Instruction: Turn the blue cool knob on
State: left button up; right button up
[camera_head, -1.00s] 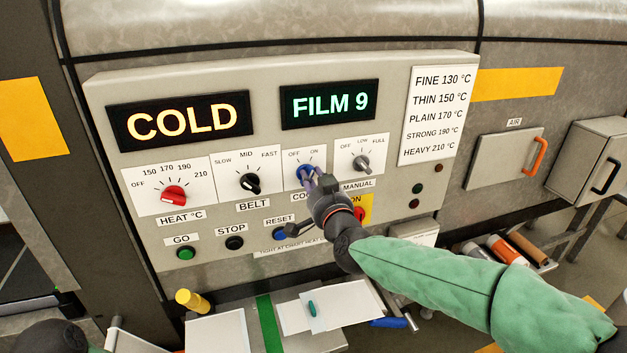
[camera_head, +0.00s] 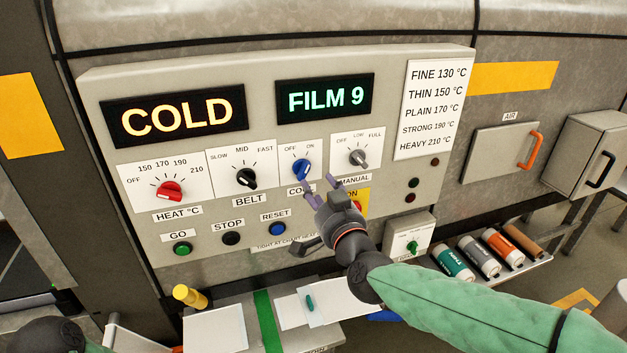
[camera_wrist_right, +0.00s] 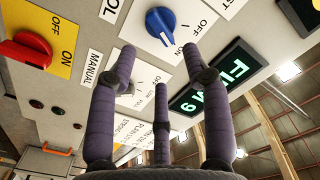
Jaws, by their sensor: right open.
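The blue cool knob (camera_head: 302,168) is on a white plate marked OFF and ON, below the green FILM 9 display. Its white mark appears to point toward ON. It also shows in the right wrist view (camera_wrist_right: 162,27), near the top, with its white mark visible. My right gripper (camera_head: 319,188) is open and empty, below and to the right of the knob. Its fingers are apart from the knob and partly cover the COOL label. The spread fingers also show in the right wrist view (camera_wrist_right: 163,80). My left gripper is out of view.
A grey knob (camera_head: 359,158) is close by on the right. The black belt knob (camera_head: 247,178) and red heat knob (camera_head: 169,191) are on the left. A red switch on a yellow plate (camera_wrist_right: 33,48) is partly behind my right gripper in the head view. Buttons line the lower panel.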

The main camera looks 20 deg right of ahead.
jog(key=s, duration=0.5)
dwell(0.4)
jog(key=w+a+f+n+g+y, duration=0.15)
jog(key=f+g, duration=0.35)
jog(key=f, duration=1.3)
jog(key=a+f+n+g, duration=0.1)
jog(key=a+f+g, duration=0.25)
jog(key=f, duration=1.45)
jog(key=s+a+f+g+y, duration=0.2)
jog(key=s+f+g, duration=0.7)
jog(key=s+f, duration=1.1)
jog(key=s+x, duration=0.1)
jog(key=x, duration=0.3)
jog(key=shift+f, duration=0.35)
